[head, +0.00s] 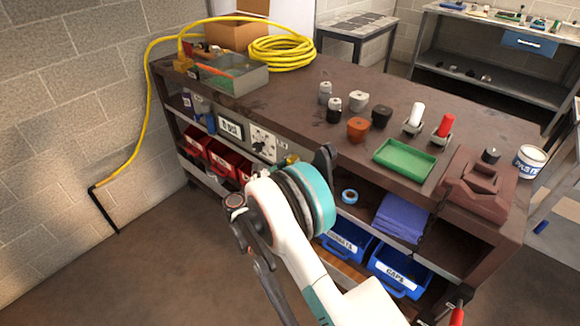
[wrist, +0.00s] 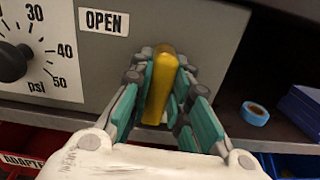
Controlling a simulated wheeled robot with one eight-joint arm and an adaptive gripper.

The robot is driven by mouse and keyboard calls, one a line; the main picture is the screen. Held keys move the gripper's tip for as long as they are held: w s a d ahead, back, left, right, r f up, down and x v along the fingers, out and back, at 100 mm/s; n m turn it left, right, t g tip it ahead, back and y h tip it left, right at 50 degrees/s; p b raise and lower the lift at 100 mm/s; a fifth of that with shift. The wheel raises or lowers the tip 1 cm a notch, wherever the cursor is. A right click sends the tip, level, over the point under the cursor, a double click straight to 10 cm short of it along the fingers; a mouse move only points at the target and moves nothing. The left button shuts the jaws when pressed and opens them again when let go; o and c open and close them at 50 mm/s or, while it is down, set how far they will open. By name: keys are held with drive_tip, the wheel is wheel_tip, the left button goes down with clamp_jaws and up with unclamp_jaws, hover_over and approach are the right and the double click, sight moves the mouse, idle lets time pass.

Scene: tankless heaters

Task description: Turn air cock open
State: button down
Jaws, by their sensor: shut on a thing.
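The air cock's yellow handle (wrist: 160,85) stands upright in the wrist view, in front of a grey panel (wrist: 200,15). My gripper (wrist: 163,70) is shut on it, with teal finger pads on either side. An "OPEN" label (wrist: 104,22) is on the panel to the upper left of the handle. In the head view my arm hides most of the handle and gripper; a small yellow part (head: 289,160) shows just above the wrist. The cock's body is hidden behind the handle and fingers.
A psi dial (wrist: 20,60) is left of the handle. Below are red bins (head: 222,157) and blue bins (head: 400,272); blue tape (head: 349,196) lies on the shelf to the right. The workbench (head: 300,95) holds a green tray (head: 404,160), a vise (head: 477,185) and a yellow hose (head: 283,53).

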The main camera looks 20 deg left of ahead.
drive_tip(key=m, duration=0.4)
drive_tip(key=shift+w+a+r+m, duration=0.1)
drive_tip(key=shift+w+a+m, duration=0.05)
drive_tip(key=shift+a+m, duration=0.15)
drive_tip(key=m, duration=0.4)
drive_tip(key=shift+a+r+m, duration=0.2)
drive_tip(key=shift+a+m, duration=0.05)
drive_tip(key=shift+m, duration=0.05)
drive_tip(key=m, duration=0.4)
drive_tip(key=shift+w+a+r, duration=0.1)
drive_tip(key=shift+r, duration=0.15)
drive_tip(key=shift+r+m, duration=0.2)
drive_tip(key=shift+m, duration=1.8)
drive_tip(key=c, duration=1.5)
unclamp_jaws()
